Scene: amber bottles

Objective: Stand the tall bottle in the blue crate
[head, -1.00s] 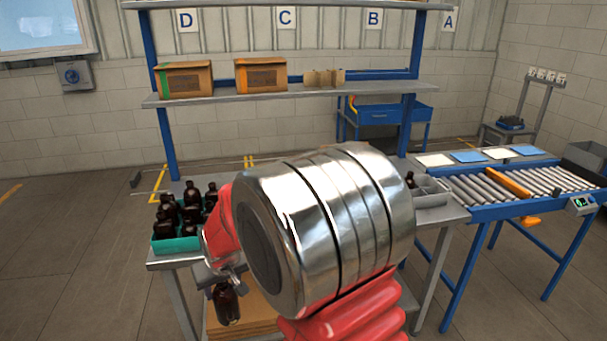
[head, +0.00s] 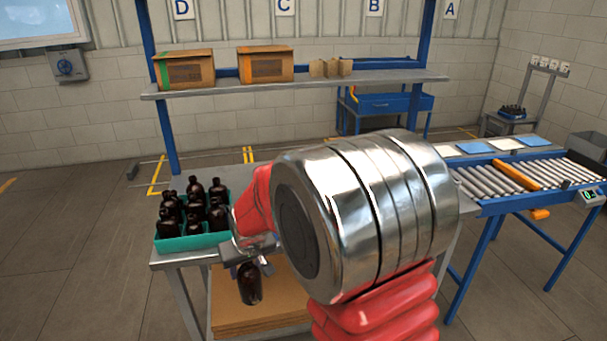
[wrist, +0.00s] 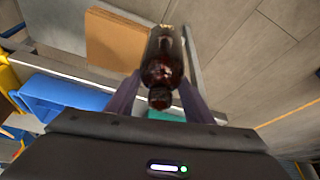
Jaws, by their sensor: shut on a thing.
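My gripper (head: 250,266) is shut on a dark amber bottle (head: 250,287), in front of the workbench's left part. In the wrist view, my gripper's two fingers (wrist: 160,98) close on the bottle (wrist: 162,62) from both sides, near its neck. The bottle hangs clear in the air, above floor level. A blue container (wrist: 62,96), which looks like the blue crate, lies left of the bottle in the wrist view, apart from it. In the head view I cannot see that crate; my arm covers much of the bench.
A teal crate (head: 196,243) with several dark bottles stands on the bench's left end. Cardboard (head: 262,310) lies on a lower level. A yellow container (wrist: 8,80) is beside the blue one. A roller conveyor (head: 520,178) is at right; floor at left is clear.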

